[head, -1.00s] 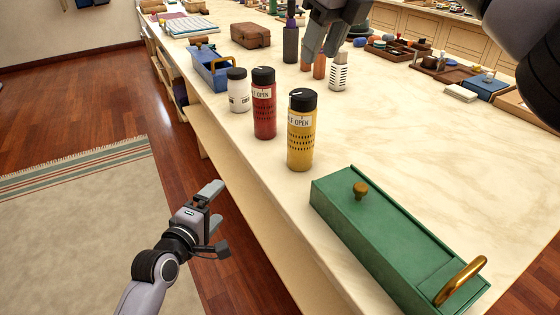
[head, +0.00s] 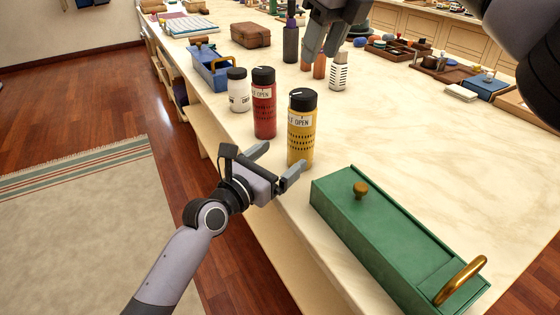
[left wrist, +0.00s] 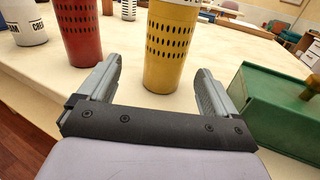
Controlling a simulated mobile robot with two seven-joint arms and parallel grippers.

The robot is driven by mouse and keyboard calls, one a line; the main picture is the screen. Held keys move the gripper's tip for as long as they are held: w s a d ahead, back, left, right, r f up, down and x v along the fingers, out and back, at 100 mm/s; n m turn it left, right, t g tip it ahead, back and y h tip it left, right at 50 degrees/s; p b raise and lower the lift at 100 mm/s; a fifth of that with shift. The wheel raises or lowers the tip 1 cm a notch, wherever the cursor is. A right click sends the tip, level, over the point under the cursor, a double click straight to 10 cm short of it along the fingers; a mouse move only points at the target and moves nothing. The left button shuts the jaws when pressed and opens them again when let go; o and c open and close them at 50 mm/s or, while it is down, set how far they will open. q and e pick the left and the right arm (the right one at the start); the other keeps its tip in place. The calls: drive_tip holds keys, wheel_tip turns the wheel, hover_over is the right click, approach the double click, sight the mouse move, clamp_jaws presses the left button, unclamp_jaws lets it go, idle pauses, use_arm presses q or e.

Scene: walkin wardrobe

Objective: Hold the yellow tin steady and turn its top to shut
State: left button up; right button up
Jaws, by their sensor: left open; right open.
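The yellow tin (head: 301,137) stands upright near the front edge of the counter. It has a black top (head: 303,98) with a white mark, and a label below it reads "OPEN". My left gripper (head: 277,163) is open just in front of the tin's lower part, its fingers pointing at it. In the left wrist view the yellow tin (left wrist: 172,45) is ahead, centred between the spread fingers (left wrist: 158,85), with its top out of frame. My right gripper (head: 325,52) is open and empty over the far part of the counter, well beyond the tin.
A red tin (head: 264,105) stands close left of the yellow one, with a white jar (head: 238,92) beyond. A green box (head: 390,240) with a brass handle lies at the right front. The counter (head: 400,130) right of the tin is clear.

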sight(292, 152)
use_arm(q)
drive_tip(key=shift+d+f, duration=0.1)
drive_tip(key=shift+d, duration=0.35)
drive_tip(key=shift+x, duration=3.35)
drive_tip(key=c, duration=1.2)
